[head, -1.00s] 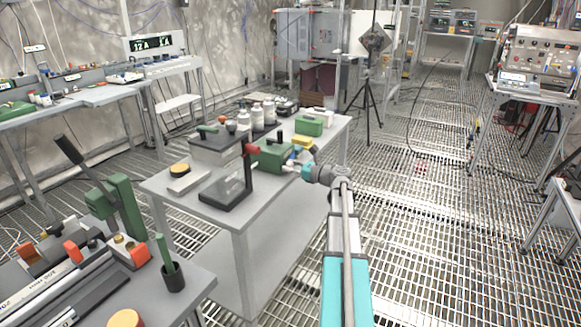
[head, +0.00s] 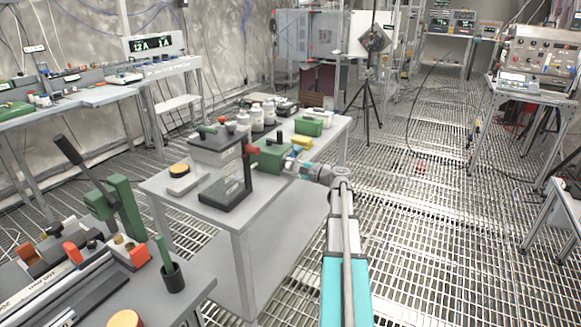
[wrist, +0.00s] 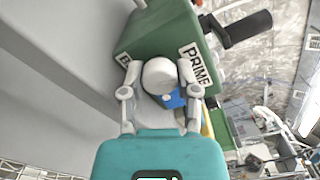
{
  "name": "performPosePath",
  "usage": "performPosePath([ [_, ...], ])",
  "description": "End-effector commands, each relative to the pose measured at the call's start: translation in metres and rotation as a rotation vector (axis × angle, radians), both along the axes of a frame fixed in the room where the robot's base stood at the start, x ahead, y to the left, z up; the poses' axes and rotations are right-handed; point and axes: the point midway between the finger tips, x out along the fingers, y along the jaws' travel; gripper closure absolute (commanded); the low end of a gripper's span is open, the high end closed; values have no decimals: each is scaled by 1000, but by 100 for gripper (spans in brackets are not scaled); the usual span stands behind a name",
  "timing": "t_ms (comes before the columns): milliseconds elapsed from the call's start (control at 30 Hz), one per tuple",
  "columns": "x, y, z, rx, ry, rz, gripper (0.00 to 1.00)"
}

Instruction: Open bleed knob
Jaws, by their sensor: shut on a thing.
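The green pump box (head: 270,155) stands on the grey table, and its green body (wrist: 160,35) fills the top of the wrist view. It carries a white "PRIME" label (wrist: 195,67) and a second label (wrist: 124,60), mostly hidden, of which a "B" shows. Between them is a pale round knob (wrist: 160,75) with a blue patch (wrist: 173,98) on its near side. My gripper (wrist: 160,80) has one finger on each side of the knob and is shut on it. In the head view my gripper (head: 291,168) is at the box's right side, the knob largely hidden.
A black handle (wrist: 246,29) sticks out from the green box. White bottles (head: 256,117), a yellow block (head: 302,142) and a green case (head: 308,125) lie behind. The aisle on the right is open.

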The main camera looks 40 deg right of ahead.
Motion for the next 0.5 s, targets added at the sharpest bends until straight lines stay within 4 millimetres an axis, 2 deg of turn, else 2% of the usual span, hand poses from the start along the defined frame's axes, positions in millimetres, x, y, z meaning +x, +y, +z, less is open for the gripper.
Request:
performPosePath([
  [500, 1, 0, 1, -452, -189, 0, 100],
])
